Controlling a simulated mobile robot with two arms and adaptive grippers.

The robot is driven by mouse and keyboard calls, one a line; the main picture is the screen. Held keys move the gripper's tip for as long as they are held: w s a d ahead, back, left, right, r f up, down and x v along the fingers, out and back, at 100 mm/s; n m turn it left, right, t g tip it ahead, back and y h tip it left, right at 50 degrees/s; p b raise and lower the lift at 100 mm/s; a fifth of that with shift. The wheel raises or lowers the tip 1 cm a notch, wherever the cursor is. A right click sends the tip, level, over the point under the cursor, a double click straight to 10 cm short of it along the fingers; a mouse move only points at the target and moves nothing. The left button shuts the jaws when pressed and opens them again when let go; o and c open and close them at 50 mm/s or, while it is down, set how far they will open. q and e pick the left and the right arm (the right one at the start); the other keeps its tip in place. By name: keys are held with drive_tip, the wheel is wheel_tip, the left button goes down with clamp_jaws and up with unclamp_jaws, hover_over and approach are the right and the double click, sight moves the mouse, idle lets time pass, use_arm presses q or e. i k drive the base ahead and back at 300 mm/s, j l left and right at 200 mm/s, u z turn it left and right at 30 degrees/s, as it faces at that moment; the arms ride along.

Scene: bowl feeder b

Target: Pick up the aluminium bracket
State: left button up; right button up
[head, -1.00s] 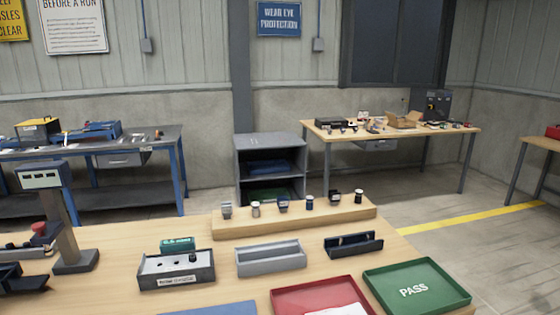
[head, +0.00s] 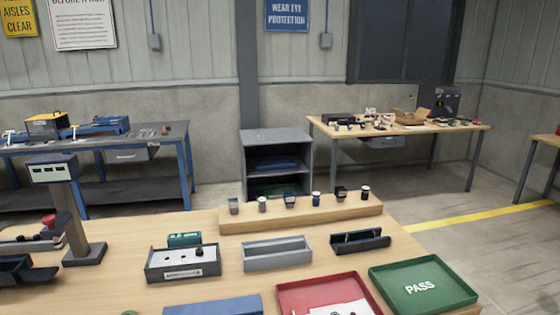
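I cannot pick out the aluminium bracket for certain. A small grey metallic piece (head: 234,206) stands at the left end of the wooden riser (head: 300,216), but it is too small to tell its shape. An open light grey metal-looking tray (head: 277,261) lies on the near wooden table in front of the riser. Neither of my grippers is in view.
The near table (head: 215,287) also bears a dark box (head: 183,273), a black holder (head: 360,241), a red tray (head: 345,281) with white paper and small dark items, a green PASS tray (head: 422,284), and a blue surface (head: 212,307). A post-mounted display (head: 52,170) stands at left.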

sight(156, 259)
drive_tip(key=u, duration=0.7)
drive_tip(key=i+l, duration=0.1)
drive_tip(key=l, duration=0.25)
drive_tip(key=i+l, duration=0.1)
drive_tip(key=l, duration=0.3)
drive_tip(key=i+l+z, duration=0.1)
drive_tip(key=l, duration=0.25)
